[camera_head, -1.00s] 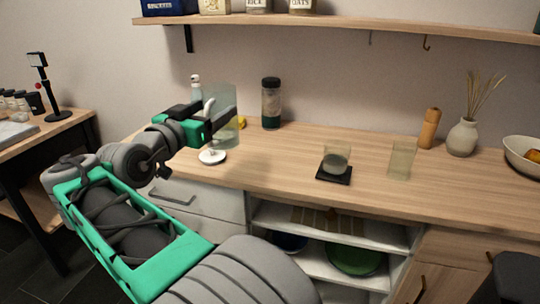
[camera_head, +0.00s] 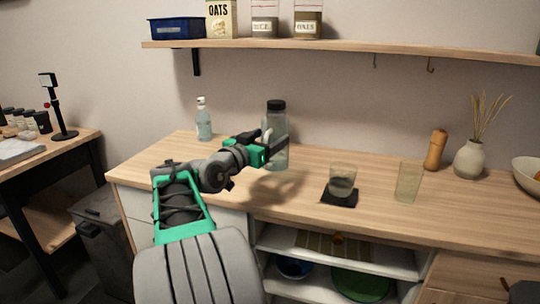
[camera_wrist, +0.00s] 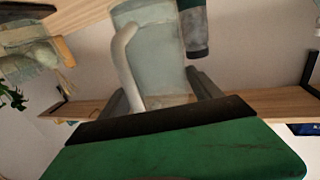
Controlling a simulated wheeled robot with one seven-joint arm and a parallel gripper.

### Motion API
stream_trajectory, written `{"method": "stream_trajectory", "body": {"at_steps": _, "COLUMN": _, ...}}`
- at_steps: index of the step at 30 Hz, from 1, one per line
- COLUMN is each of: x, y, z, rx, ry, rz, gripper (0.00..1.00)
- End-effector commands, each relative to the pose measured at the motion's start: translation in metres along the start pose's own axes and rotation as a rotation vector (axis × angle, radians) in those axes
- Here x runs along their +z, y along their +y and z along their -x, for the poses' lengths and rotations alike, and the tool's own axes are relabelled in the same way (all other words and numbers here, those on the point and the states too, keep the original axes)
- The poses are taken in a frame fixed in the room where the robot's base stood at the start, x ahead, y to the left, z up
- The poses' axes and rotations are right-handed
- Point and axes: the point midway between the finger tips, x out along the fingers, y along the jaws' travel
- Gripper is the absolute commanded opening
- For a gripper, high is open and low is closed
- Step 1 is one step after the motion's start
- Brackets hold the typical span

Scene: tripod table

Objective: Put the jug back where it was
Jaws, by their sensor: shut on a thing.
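The jug (camera_head: 280,155) is clear and pale, with a white handle. My gripper (camera_head: 266,147) is shut on the jug by its handle side, over the back left part of the counter. In the wrist view the jug (camera_wrist: 160,60) fills the space beyond the jaws, with its white handle (camera_wrist: 124,60) at the left. It looks upright in the head view. I cannot tell whether its base touches the counter. A dark-lidded bottle (camera_head: 276,105) is behind the jug and mostly covered by it; it shows in the wrist view too (camera_wrist: 194,30).
A glass (camera_head: 342,180) stands on a black coaster (camera_head: 340,198), with an empty glass (camera_head: 409,182) to its right. A soap bottle (camera_head: 203,120) stands at the back left. A wooden mill (camera_head: 435,150), vase (camera_head: 469,160) and bowl (camera_head: 528,177) are at the right. A shelf (camera_head: 350,47) hangs above.

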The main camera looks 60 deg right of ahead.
Motion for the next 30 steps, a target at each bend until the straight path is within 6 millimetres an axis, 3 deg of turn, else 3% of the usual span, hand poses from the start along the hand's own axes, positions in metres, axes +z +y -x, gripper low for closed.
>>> {"method": "stream_trajectory", "body": {"at_steps": 5, "x": 0.016, "y": 0.000, "z": -0.013, "rx": 0.001, "ry": 0.002, "rz": 0.001, "gripper": 0.09}}
{"method": "stream_trajectory", "body": {"at_steps": 10, "x": 0.043, "y": -0.001, "z": -0.012, "rx": -0.001, "ry": 0.003, "rz": -0.001, "gripper": 0.09}}
{"method": "stream_trajectory", "body": {"at_steps": 21, "x": 0.047, "y": -0.001, "z": -0.012, "rx": -0.001, "ry": 0.003, "rz": -0.002, "gripper": 0.09}}
{"method": "stream_trajectory", "body": {"at_steps": 22, "x": 0.047, "y": -0.001, "z": -0.012, "rx": -0.001, "ry": 0.001, "rz": -0.001, "gripper": 0.75}}
{"method": "stream_trajectory", "body": {"at_steps": 30, "x": 0.047, "y": -0.001, "z": -0.012, "rx": -0.001, "ry": 0.001, "rz": 0.000, "gripper": 0.95}}
